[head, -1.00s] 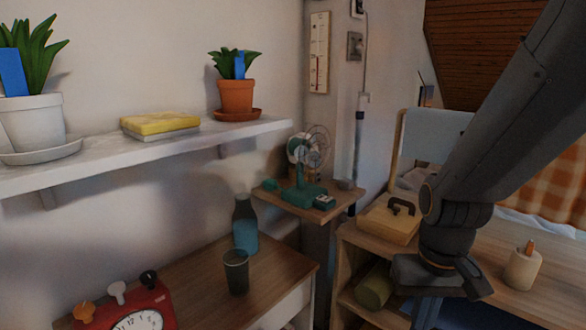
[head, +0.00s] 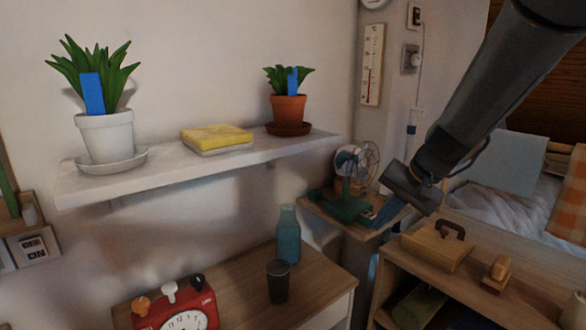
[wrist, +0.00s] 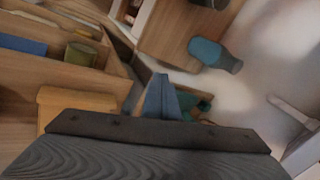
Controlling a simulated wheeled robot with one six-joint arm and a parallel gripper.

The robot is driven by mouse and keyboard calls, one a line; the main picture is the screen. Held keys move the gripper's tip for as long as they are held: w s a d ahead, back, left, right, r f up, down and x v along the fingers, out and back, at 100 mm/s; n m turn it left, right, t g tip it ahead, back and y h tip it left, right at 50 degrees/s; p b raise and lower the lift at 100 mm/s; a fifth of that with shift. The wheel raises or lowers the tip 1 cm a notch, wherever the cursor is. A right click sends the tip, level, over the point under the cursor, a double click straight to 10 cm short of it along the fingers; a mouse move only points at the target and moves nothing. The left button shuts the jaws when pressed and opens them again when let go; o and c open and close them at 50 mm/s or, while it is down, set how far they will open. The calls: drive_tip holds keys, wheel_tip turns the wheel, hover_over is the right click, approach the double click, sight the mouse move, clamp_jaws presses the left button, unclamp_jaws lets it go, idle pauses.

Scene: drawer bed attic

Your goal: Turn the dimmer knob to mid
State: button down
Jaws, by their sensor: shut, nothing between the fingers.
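A grey wall plate with a round knob, which looks like the dimmer knob (head: 411,58), is on the wall at the upper right of the head view, below a small switch plate (head: 415,16). The knob's pointer setting is too small to read. My gripper (head: 384,216) is well below the knob, by the small fan's shelf, and does not touch the knob. Its blue fingers are shut with nothing between them, and they also show in the wrist view (wrist: 161,84). The knob is not seen in the wrist view.
A green fan (head: 350,185) stands on a small corner shelf close to my gripper. A thermometer (head: 372,65) hangs left of the knob. A cable runs down the wall to its right. A blue bottle (head: 288,234) and dark cup (head: 278,281) stand on the desk.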

drive_tip(key=w+d+r+m+t+y+p, duration=0.1)
drive_tip(key=w+d+r+m+t, duration=0.15)
drive_tip(key=w+r, duration=0.55)
drive_tip(key=m+t+h+p, duration=0.2)
drive_tip(key=m+t+p, duration=0.5)
drive_tip(key=t+p, duration=0.3)
approach(409, 59)
wheel_tip(409, 59, down, 2)
drive_tip(key=w+d, duration=0.1)
drive_tip(key=w, duration=0.1)
drive_tip(key=shift+w+a+f+t+b, duration=0.1)
drive_tip(key=shift+w+a+t+b, duration=0.15)
drive_tip(key=shift+w+a+b, duration=0.6)
drive_tip(key=shift+w+f+t+b, duration=0.2)
drive_tip(key=shift+w+b, duration=0.15)
drive_tip(key=shift+b, duration=1)
drive_tip(key=shift+d+r, duration=0.1)
drive_tip(key=shift+r, duration=0.05)
drive_tip(key=shift+r+b, duration=0.65)
drive_tip(key=shift+b, duration=1.6)
drive_tip(key=shift+r+b, duration=0.65)
drive_tip(key=shift+b, duration=0.6)
